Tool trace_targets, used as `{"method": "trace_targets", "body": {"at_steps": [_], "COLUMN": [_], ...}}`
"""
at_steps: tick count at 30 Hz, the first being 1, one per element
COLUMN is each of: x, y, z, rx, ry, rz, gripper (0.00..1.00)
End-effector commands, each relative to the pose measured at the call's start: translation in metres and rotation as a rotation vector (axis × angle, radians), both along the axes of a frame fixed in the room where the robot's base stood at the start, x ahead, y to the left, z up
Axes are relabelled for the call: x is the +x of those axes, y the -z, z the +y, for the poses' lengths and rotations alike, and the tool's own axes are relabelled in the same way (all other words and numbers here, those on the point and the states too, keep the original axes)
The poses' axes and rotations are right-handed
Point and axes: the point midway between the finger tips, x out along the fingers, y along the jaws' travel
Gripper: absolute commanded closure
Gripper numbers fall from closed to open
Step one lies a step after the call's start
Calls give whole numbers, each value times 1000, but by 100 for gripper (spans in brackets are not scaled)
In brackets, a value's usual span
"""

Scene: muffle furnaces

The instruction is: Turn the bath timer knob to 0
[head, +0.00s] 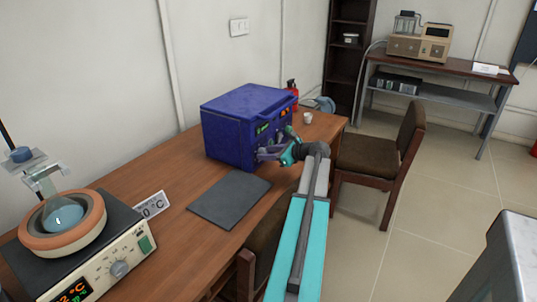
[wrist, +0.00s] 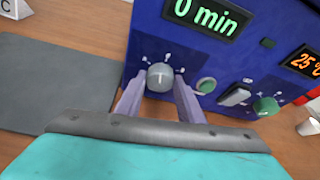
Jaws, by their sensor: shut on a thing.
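The blue bath (head: 228,135) stands on the wooden table, its front panel facing my arm. In the wrist view its panel (wrist: 155,35) carries the grey timer knob (wrist: 160,77), below a green display (wrist: 207,17) that reads 0 min. The knob's pale pointer line points roughly up toward the panel marks. My gripper (wrist: 158,95) has one purple finger on each side of this knob and is shut on it. In the head view my gripper (head: 268,153) is at the bath's front, and the knob is hidden there.
A green button (wrist: 206,85), a grey switch (wrist: 235,95) and a green knob (wrist: 266,106) sit to the right on the panel. A dark mat (head: 228,199) lies before the bath. A heating mantle with a flask (head: 62,216) stands at left, a chair (head: 385,155) at right.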

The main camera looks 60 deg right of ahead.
Motion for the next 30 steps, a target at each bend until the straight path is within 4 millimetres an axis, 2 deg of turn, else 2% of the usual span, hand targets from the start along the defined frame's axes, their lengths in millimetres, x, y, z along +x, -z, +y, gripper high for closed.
{"method": "trace_targets", "body": {"at_steps": [15,24,30], "x": [-1,0,0], "y": [6,6,4], "z": [5,6,6], "rx": [-451,-612,-659], "ry": [2,0,0], "rz": [4,6,5], "gripper": [88,88,88]}}
